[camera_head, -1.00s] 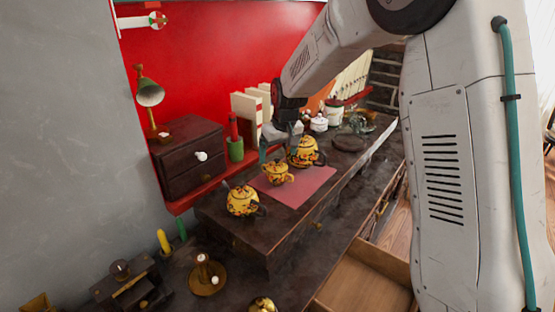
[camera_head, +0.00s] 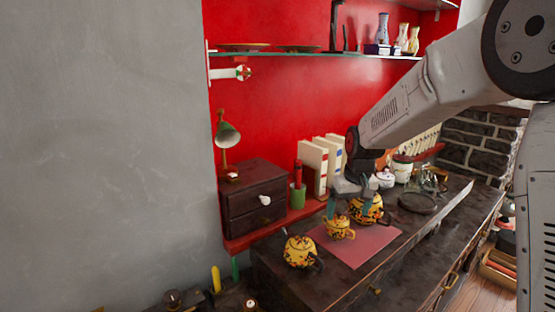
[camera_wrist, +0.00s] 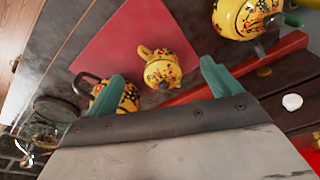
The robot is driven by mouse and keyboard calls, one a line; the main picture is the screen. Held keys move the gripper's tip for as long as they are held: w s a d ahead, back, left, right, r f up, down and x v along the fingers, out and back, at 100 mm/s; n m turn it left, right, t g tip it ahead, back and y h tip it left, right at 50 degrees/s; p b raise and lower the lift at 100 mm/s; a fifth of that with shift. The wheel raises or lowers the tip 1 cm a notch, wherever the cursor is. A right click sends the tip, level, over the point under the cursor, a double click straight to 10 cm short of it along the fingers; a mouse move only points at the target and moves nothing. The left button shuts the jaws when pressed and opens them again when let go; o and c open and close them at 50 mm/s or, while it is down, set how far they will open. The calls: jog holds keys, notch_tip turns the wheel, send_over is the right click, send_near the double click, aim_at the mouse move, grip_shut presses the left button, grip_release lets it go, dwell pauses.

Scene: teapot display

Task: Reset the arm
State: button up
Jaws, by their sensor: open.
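My gripper (camera_head: 346,202) hangs above the dark cabinet top, over the back edge of the pink mat (camera_head: 364,247). Its green fingers are spread and empty. In the wrist view, the gripper (camera_wrist: 163,88) has a small yellow teapot (camera_wrist: 165,66) in the gap between its fingers, apart from them. That small floral teapot (camera_head: 339,228) stands on the mat. A larger yellow teapot (camera_head: 367,211) stands behind it to the right, partly hidden by the gripper. Another yellow teapot (camera_head: 299,253) stands at the left, off the mat.
A dark drawer box (camera_head: 254,207) with a green lamp (camera_head: 227,135) stands at the left. White books (camera_head: 314,164) and a green cup (camera_head: 297,196) are behind the gripper. A glass shelf (camera_head: 300,54) runs along the red wall above. Jars stand at the back right.

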jog(key=s+d+r, duration=0.1)
jog(key=s+r, duration=0.2)
jog(key=s, duration=0.9)
jog(key=s+r+m, duration=0.1)
jog(key=s+r, duration=0.2)
jog(key=s, duration=1)
jog(key=s+d+r, duration=0.1)
jog(key=s+r, duration=0.3)
jog(key=s, duration=0.9)
jog(key=shift+s+d+m, duration=0.15)
jog(key=shift+d+m, duration=0.15)
jog(key=shift+m, duration=0.1)
